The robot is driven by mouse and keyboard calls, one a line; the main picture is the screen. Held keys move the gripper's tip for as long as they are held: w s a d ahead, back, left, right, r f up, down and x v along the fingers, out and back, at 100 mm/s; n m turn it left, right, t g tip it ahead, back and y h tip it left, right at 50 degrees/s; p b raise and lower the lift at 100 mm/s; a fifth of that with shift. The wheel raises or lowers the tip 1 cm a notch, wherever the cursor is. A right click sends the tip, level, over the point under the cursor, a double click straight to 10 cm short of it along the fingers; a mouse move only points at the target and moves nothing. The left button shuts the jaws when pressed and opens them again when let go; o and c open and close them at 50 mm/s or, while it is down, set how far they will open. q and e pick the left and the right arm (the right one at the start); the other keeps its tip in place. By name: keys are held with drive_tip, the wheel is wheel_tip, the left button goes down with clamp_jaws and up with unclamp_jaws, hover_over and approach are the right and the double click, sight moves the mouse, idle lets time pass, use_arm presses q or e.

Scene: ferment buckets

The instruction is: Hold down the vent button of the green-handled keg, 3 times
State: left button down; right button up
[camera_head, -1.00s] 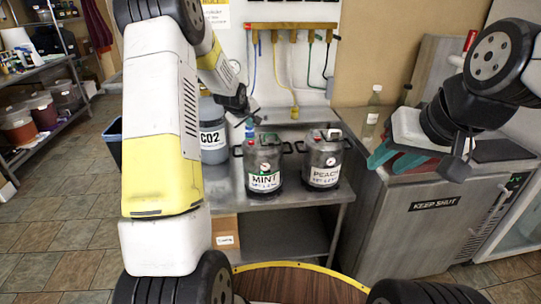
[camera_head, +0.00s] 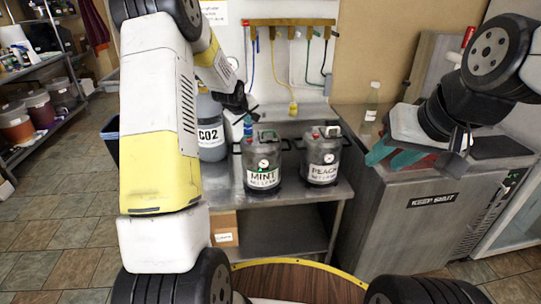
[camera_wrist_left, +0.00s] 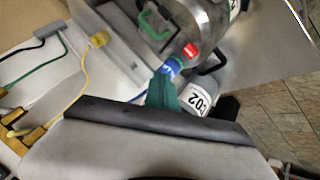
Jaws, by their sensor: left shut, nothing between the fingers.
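The MINT keg (camera_head: 263,162) stands on the steel table, grey with a white label and a round gauge. The PEACH keg (camera_head: 321,157) stands to its right. In the left wrist view a steel keg (camera_wrist_left: 200,18) shows a green handle (camera_wrist_left: 152,22) and a red part (camera_wrist_left: 191,50) on top. It looks like the MINT keg. My left gripper (camera_head: 248,108) is shut and empty, above and behind the MINT keg's left side, apart from its lid. The vent button cannot be made out surely. My right gripper (camera_head: 462,145) is above the cooler at right, its fingers unclear.
A CO2 cylinder (camera_head: 211,130) stands close left of the MINT keg. A blue piece (camera_head: 248,122) is just below my left gripper. Coloured hoses hang from a wall rack (camera_head: 290,22). Teal and red items lie on the KEEP SHUT cooler (camera_head: 400,205), beside a clear bottle (camera_head: 372,100).

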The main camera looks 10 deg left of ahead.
sight(249, 140)
idle(0.7)
use_arm(q)
wheel_tip(249, 140, up, 4)
drive_tip(key=shift+f, duration=0.1)
drive_tip(key=shift+f, duration=0.1)
drive_tip(key=shift+f, duration=4.3)
drive_tip(key=shift+f, duration=0.1)
drive_tip(key=shift+f, duration=0.3)
